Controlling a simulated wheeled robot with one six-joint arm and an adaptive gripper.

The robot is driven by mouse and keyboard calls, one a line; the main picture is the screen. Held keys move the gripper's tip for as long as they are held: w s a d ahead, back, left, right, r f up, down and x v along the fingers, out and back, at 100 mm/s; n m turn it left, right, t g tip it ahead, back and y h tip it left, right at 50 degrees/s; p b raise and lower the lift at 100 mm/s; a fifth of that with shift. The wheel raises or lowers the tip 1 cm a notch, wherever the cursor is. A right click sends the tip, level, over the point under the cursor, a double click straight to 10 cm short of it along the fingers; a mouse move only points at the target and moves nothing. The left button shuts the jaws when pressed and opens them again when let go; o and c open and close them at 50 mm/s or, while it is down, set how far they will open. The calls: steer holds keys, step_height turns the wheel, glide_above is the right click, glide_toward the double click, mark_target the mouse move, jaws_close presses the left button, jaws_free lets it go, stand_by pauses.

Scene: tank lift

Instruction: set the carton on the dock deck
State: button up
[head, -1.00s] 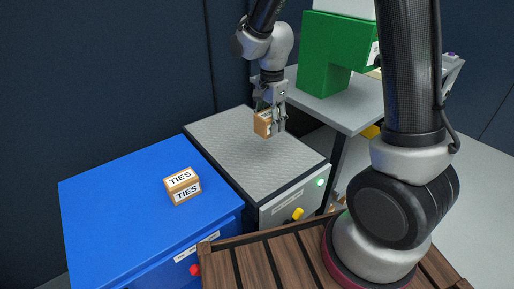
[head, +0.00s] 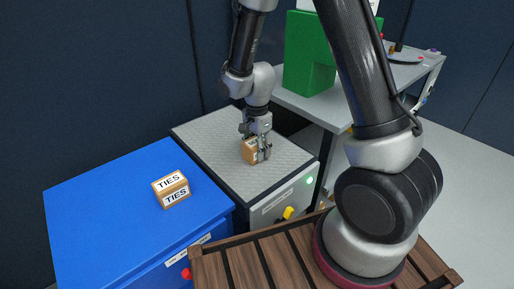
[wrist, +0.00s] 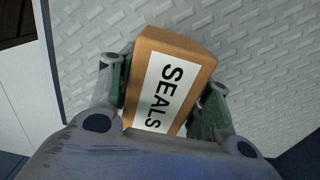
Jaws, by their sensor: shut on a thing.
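The carton (head: 250,151) is a small brown box in my gripper (head: 256,150), over the middle of the grey textured deck (head: 209,144). In the wrist view the carton (wrist: 172,85) shows a white label reading SEALS. My gripper's fingers (wrist: 165,98) lie against its two opposite sides, shut on it. The deck (wrist: 235,40) fills the view behind the carton. The carton is at or just above the deck; I cannot tell whether it touches.
A second carton (head: 171,189), labelled TIES, sits on the blue cabinet (head: 100,205) at the left. A yellow knob (head: 288,213) and a lit green lamp (head: 309,181) are on the deck unit's front. A table with a green block (head: 309,60) stands behind.

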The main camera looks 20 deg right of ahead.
steer(key=shift+f, duration=0.15)
steer(key=o, duration=1.1)
step_height(320, 180, up, 12)
steer(key=shift+f, duration=0.15)
steer(key=shift+s+d+r, duration=0.1)
steer(key=shift+d+r, duration=0.05)
steer(key=shift+r, duration=0.45)
steer(key=s+d+r+n+t, duration=0.2)
steer(key=s+d+r+n, duration=0.5)
steer(key=r, duration=0.3)
steer(key=shift+s+d+r+n+t, duration=0.35)
steer(key=shift+s+d+r+n, duration=0.7)
steer(key=shift+s, duration=1.3)
steer(key=shift+s+d+r+n+t, duration=0.4)
steer(key=shift+s+d+r+n, duration=0.65)
steer(key=shift+s, duration=1.25)
steer(key=shift+s+d+r+n+t, duration=0.35)
steer(key=shift+s+d+r+n, duration=0.35)
steer(key=shift+s+d+n, duration=1.15)
